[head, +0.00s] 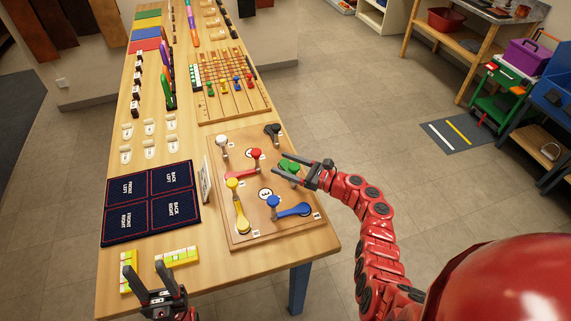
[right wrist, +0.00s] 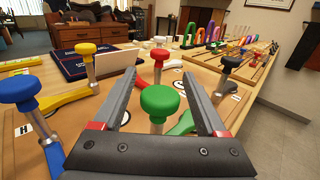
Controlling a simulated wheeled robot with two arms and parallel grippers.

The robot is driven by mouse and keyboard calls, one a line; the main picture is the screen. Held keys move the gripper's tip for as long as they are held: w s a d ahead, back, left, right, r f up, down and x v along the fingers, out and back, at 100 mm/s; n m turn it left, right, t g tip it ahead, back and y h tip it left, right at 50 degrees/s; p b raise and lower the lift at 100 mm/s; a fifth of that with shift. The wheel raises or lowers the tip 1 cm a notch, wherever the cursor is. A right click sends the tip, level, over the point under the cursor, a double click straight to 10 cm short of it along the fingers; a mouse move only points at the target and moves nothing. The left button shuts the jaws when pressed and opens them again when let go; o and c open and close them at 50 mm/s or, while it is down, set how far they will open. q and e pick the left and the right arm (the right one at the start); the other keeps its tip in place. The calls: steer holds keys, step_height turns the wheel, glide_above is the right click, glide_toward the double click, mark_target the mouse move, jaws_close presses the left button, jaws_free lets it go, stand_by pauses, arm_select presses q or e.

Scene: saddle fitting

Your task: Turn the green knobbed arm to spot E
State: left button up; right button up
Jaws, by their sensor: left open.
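The green knobbed arm (head: 291,177) lies at the right side of the wooden board (head: 228,162) in the head view. Its round green knob (right wrist: 160,102) stands upright on a metal post in the right wrist view. My right gripper (head: 290,172) is open, with one finger on each side of the knob; no contact shows. My left gripper (head: 148,280) is open and empty at the table's front edge. Small letter labels stand on the board, but I cannot read which one is E.
Other knobbed arms share the board: red (head: 246,165), yellow (head: 240,212), blue (head: 291,208), white (head: 222,143) and black (head: 271,130). A dark blue mat (head: 150,203) lies to the left. A small upright card (head: 205,180) stands at the board's left edge.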

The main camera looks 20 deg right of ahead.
jaws_close()
stand_by(1.3)
